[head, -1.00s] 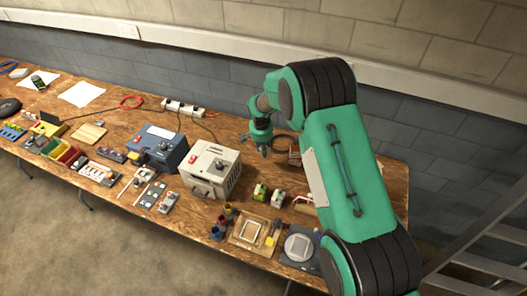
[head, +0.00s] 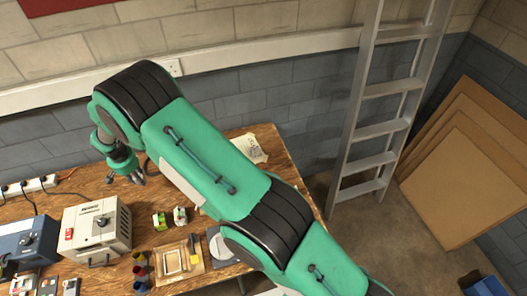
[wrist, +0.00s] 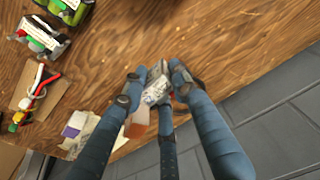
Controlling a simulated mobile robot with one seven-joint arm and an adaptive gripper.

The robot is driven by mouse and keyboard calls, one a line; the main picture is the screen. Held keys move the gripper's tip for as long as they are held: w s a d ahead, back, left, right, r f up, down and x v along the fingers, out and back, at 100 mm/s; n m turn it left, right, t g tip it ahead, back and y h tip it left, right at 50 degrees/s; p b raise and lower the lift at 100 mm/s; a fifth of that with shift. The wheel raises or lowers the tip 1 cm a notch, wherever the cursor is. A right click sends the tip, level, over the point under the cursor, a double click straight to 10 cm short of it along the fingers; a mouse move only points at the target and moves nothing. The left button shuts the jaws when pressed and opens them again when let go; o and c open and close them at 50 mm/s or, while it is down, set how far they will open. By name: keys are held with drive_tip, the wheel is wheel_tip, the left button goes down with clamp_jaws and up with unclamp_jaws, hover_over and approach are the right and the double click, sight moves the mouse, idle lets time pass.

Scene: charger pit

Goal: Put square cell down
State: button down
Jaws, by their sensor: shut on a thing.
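My gripper (wrist: 160,85) has several dark blue fingers shut on a small whitish block, which I take to be the square cell (wrist: 156,92). Printed marks show on its face. An orange-brown piece (wrist: 138,122) shows just beside it, partly behind a finger; I cannot tell whether it is part of the cell. The wooden table (wrist: 220,50) lies below, and I cannot tell whether the cell touches it. In the head view my gripper (head: 127,175) is over the back of the table, left of my arm, and the cell is too small to make out.
A beige box (head: 95,228) and a blue box (head: 25,242) stand left of my gripper. Small green-and-white items (head: 162,220) stand in front of it. Red-handled pliers (wrist: 40,95) and a purple-and-white item (wrist: 75,125) lie nearby. The table's edge is close; a ladder (head: 385,90) leans at right.

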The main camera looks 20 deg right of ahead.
sight(139, 174)
drive_tip(key=r, duration=0.2)
drive_tip(key=d+r, duration=0.1)
drive_tip(key=r, duration=0.1)
drive_tip(key=shift+w, duration=0.15)
drive_tip(key=w+d+m+g+b, duration=0.15)
drive_tip(key=d+m+b, duration=0.55)
drive_tip(key=d, duration=3.1)
drive_tip(key=s+d+m, duration=0.5)
drive_tip(key=d+m, duration=0.1)
drive_tip(key=d, duration=0.5)
drive_tip(key=s+d+m, duration=0.4)
drive_tip(key=d+m, duration=0.1)
drive_tip(key=d, duration=0.7)
drive_tip(key=f, duration=0.5)
drive_tip(key=f+p, duration=0.1)
drive_tip(key=f, duration=0.4)
drive_tip(key=shift+s+a, duration=0.1)
drive_tip(key=shift+a, duration=0.1)
drive_tip(key=w, duration=0.5)
drive_tip(key=w+d+f+b, duration=0.1)
drive_tip(key=w, duration=0.4)
drive_tip(key=w+d+b, duration=0.1)
drive_tip(key=w, duration=0.4)
drive_tip(key=shift+d+f, duration=0.15)
drive_tip(key=shift+f, duration=0.1)
